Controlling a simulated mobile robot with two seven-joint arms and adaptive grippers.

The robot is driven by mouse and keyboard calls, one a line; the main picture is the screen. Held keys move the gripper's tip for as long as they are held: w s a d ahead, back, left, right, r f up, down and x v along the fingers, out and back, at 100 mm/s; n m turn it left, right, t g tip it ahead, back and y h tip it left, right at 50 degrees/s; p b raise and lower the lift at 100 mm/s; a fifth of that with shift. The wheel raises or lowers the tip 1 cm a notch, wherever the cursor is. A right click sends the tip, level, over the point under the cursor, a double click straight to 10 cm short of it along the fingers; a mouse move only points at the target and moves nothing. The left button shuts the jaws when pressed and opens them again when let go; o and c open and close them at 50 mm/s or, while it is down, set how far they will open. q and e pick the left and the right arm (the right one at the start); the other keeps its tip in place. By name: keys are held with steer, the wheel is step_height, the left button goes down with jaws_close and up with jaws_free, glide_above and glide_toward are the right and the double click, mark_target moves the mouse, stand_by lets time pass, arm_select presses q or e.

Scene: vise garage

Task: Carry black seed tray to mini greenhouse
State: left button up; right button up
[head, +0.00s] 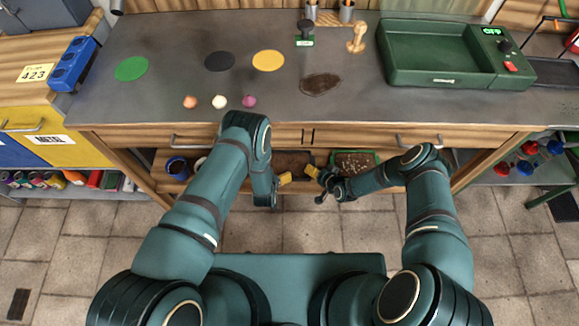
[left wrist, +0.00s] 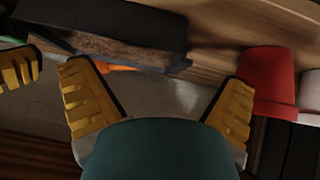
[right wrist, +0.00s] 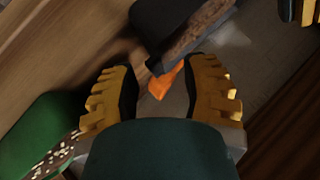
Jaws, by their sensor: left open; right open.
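The black seed tray (head: 293,160), with brown soil in it, is on the low shelf under the bench, partly hidden by my arms. It also shows in the left wrist view (left wrist: 125,28) and the right wrist view (right wrist: 165,18). My left gripper (head: 281,188) is open and empty in front of the tray. My right gripper (head: 317,184) is open and empty, close beside the left one. Both stand apart from the tray. A dark green box with an "OFF" display (head: 450,80), seemingly the mini greenhouse, stands open at the right of the bench top.
A green tray with pale seeds (head: 356,155) is on the low shelf, right of the black tray. A red pot (left wrist: 268,78) and an orange object (right wrist: 163,82) are near the grippers. The bench edge (head: 300,122) overhangs the shelf.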

arm_select(q)
steer(key=shift+x, duration=1.7)
arm_select(e)
steer(key=shift+x, duration=1.65)
